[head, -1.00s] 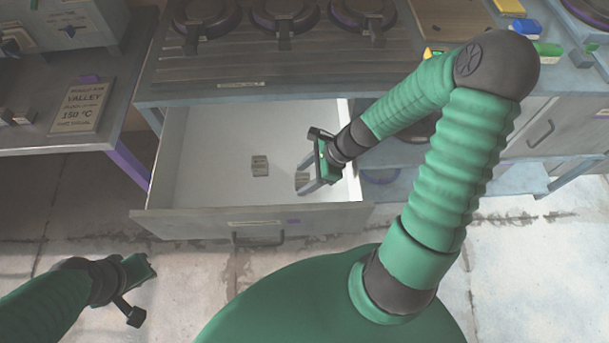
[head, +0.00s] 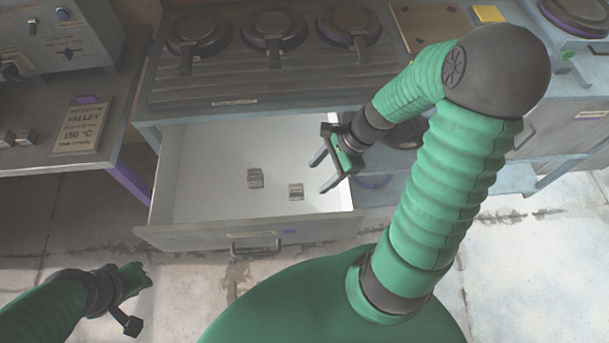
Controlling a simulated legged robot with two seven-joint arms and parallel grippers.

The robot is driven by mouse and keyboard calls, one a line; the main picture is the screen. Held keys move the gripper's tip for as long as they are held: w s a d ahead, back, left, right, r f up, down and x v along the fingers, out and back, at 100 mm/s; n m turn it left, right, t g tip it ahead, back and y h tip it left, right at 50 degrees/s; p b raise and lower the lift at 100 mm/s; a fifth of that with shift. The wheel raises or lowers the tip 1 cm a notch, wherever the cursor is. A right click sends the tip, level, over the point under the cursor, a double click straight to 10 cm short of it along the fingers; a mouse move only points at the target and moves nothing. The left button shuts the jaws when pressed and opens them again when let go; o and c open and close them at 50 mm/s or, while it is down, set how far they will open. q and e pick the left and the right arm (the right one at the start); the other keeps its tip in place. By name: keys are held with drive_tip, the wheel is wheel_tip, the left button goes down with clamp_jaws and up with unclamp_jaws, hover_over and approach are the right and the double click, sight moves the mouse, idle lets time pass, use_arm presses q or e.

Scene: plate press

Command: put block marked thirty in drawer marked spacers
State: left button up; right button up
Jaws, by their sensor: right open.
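Several round dark presses (head: 274,34) stand on the bench top above the drawer. A yellow block (head: 488,14) lies at the upper right.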

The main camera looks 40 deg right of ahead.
drive_tip(key=a+r+n+h, duration=0.1)
drive_tip(key=a+n, duration=0.3)
drive_tip(key=n, duration=0.6)
drive_tip(key=a+r+n+h, duration=0.2)
drive_tip(key=a+n+h, duration=0.2)
drive_tip(key=n, duration=0.7)
drive_tip(key=shift+w+a+n, duration=0.2)
drive_tip(key=shift+a+n, duration=0.1)
drive_tip(key=shift+a, duration=0.25)
